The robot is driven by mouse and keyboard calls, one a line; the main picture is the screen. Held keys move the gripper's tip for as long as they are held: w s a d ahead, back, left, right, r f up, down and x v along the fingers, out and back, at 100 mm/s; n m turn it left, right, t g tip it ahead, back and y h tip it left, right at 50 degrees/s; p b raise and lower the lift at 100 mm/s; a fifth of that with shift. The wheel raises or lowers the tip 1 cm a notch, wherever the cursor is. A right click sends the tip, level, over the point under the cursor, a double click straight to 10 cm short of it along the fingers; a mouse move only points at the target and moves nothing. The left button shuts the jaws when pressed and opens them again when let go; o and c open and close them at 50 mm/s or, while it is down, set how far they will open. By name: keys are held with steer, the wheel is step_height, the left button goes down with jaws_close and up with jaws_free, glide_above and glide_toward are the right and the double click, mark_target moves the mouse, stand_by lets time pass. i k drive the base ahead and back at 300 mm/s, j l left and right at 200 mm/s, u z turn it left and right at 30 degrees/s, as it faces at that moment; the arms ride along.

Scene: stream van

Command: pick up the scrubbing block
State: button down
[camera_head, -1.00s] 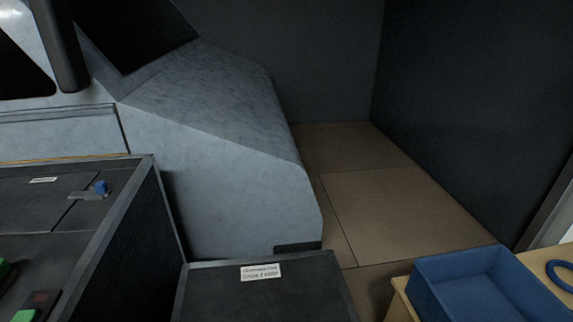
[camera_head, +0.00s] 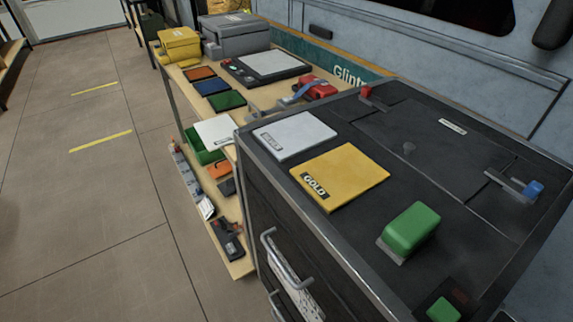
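A green block (camera_head: 411,228) with rounded edges sits on a thin grey base on the black cabinet top, right of the gold pad; it looks like the scrubbing block. A smaller green piece (camera_head: 443,310) lies at the cabinet's near right corner, partly cut by the frame edge; I cannot tell what it is. My gripper is not in view, and nothing touches the green block.
The black cabinet (camera_head: 450,190) bears a gold pad (camera_head: 340,176), a white pad (camera_head: 294,135) and a blue-ended latch (camera_head: 533,189). Its front handle (camera_head: 285,262) sticks out. A wooden bench with trays and boxes stands behind. The tiled floor (camera_head: 80,200) at left is clear.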

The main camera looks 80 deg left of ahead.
mark_target(406, 235)
steer(key=u, duration=1.1)
steer(key=k+j, duration=0.55)
steer(key=j, duration=0.1)
